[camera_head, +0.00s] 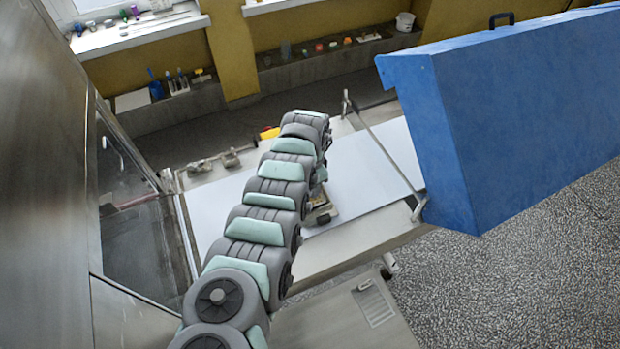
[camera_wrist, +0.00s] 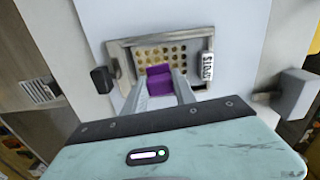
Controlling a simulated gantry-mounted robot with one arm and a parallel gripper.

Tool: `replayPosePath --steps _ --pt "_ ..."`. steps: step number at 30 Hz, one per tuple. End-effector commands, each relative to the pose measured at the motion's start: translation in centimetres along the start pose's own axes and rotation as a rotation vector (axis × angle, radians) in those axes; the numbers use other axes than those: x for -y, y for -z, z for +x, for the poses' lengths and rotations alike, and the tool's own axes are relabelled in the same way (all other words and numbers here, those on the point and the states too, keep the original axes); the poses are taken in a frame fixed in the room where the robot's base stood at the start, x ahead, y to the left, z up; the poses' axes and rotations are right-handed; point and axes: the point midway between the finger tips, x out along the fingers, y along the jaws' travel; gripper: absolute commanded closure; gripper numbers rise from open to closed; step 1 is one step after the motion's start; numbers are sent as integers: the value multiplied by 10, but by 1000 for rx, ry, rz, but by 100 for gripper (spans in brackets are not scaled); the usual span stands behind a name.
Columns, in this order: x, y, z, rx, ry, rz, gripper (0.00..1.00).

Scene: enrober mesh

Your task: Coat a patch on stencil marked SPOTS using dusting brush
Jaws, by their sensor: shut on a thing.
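In the wrist view, my gripper (camera_wrist: 161,74) is shut on a purple thing, taken to be the dusting brush (camera_wrist: 160,86), held between its two grey fingers. The brush is over the stencil (camera_wrist: 121,58), a grey-beige framed plate with rows of round brownish holes. A white tag (camera_wrist: 207,67) with dark lettering, which appears to read SPOTS, is on its right side. The brush hides the lower middle holes. I cannot tell whether the brush touches the plate. In the head view, the stencil (camera_head: 323,214) shows only partly beside my arm, which hides the gripper and brush.
The stencil lies on a long white belt (camera_head: 372,178). A thin metal bar (camera_head: 382,150) crosses above the belt, beside a large blue housing (camera_head: 500,110). A steel cabinet (camera_head: 45,150) stands at left. Small items line the ledge (camera_head: 335,60) at the back.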

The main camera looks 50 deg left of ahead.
Motion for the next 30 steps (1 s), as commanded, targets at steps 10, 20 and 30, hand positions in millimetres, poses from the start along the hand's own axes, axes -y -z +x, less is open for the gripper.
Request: replayPosePath --steps 10,20,30 --pt "-8 -1 -2 2 -4 0 100" --pt "-22 -3 -3 2 -3 1 100" --pt "-40 -5 -2 3 -4 0 100"
